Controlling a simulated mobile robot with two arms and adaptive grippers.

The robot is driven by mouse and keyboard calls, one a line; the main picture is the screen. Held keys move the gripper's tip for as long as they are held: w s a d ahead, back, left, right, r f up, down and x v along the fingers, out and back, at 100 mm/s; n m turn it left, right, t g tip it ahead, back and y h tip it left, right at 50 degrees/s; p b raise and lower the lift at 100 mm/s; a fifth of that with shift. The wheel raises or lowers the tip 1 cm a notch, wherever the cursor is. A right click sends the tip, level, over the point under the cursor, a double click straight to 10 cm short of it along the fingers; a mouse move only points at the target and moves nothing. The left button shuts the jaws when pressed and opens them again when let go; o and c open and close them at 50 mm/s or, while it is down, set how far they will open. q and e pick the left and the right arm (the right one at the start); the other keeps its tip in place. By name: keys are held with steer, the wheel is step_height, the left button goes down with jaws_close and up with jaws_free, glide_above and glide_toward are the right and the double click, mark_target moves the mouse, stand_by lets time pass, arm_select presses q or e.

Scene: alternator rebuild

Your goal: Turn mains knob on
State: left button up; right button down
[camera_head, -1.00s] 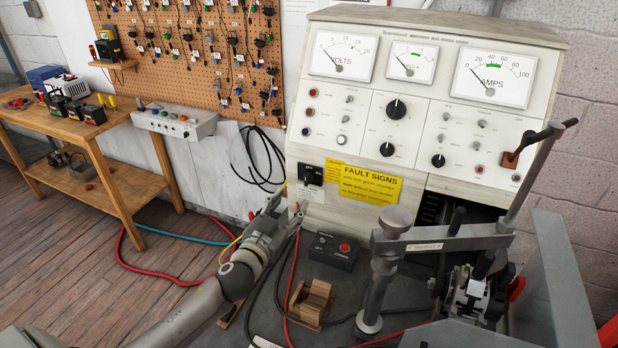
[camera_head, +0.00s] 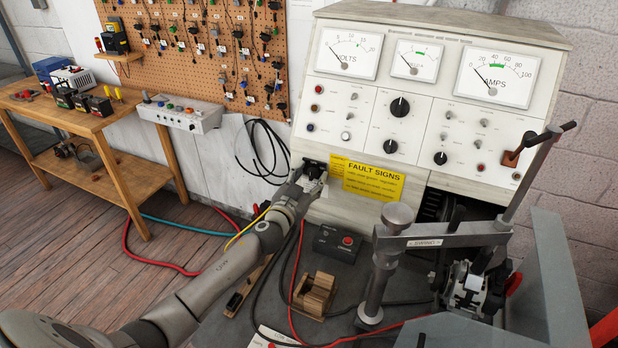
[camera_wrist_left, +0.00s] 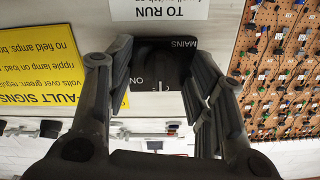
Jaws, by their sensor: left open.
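The mains switch is a black plate (camera_wrist_left: 183,44) with white MAINS and ON lettering, upside down in the left wrist view. Its dark round knob (camera_wrist_left: 156,60) lies between the fingers of my left gripper (camera_wrist_left: 155,78), which is open. One finger is on each side of the knob; contact cannot be told. In the head view, my left gripper (camera_head: 306,186) is at the lower left of the test bench front, and the switch plate (camera_head: 314,163) is mostly hidden behind it. The knob's exact angle is hard to read. My right gripper is not in view.
A yellow fault signs label (camera_head: 372,180) sits right of the switch on the test bench (camera_head: 420,165). Below are a small black control box (camera_head: 338,246), a wooden block (camera_head: 314,294) and a clamp post (camera_head: 378,270). Loose cables (camera_head: 262,150) hang at left.

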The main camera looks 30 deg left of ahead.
arm_select(q)
steer(key=shift+c, duration=0.6)
steer(key=c, duration=0.9)
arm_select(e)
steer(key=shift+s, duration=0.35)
arm_select(q)
steer(key=shift+m, duration=0.8)
steer(key=m, duration=0.4)
steer(key=shift+b, duration=0.3)
steer(key=m, duration=0.6)
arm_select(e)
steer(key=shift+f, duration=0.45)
arm_select(q)
steer(key=shift+d+m, duration=0.1)
steer(key=shift+m, duration=0.2)
